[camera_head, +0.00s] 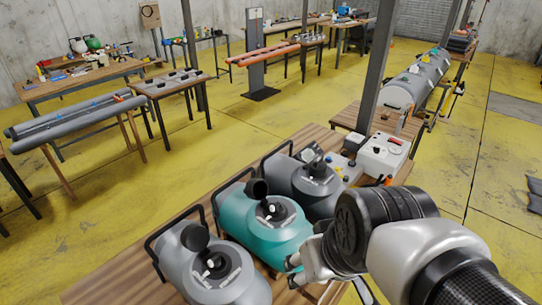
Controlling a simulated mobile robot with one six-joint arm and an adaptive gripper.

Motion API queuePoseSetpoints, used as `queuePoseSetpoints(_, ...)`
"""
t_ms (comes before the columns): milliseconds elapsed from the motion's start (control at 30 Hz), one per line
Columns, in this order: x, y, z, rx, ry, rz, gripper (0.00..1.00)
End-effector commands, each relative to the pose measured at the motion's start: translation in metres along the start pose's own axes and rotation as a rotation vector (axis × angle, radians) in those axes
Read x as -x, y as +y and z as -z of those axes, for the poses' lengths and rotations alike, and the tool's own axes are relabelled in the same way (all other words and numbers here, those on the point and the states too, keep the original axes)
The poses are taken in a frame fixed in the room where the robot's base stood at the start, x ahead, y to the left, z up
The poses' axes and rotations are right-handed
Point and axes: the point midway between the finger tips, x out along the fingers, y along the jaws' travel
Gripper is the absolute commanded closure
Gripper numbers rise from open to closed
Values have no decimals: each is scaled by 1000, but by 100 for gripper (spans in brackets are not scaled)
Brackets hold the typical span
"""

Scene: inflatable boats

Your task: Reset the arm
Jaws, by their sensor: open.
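My arm reaches in from the bottom right of the head view. My gripper (294,272) is at the lower middle, beside the right side of the teal canister-like body (240,222) and above the wooden table. Its fingers are small in the picture and partly hidden by the wrist; I see nothing held in them. I cannot tell whether a fingertip touches the teal body.
A grey body (190,262) and a dark grey one (310,190) flank the teal one on the table (115,285). A white control box (383,153) stands behind, near a dark post (377,65).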

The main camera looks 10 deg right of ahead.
Motion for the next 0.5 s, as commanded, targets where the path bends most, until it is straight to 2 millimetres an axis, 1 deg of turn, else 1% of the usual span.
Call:
queuePoseSetpoints(33,11,-2,-8,4,14,-10,50)
queuePoseSetpoints(100,21,-1,-19,0,18,-23,50)
queuePoseSetpoints(200,28,0,-28,-6,21,-36,50)
queuePoseSetpoints(300,31,0,-31,-10,21,-41,50)
queuePoseSetpoints(500,31,0,-31,-11,20,-41,50)
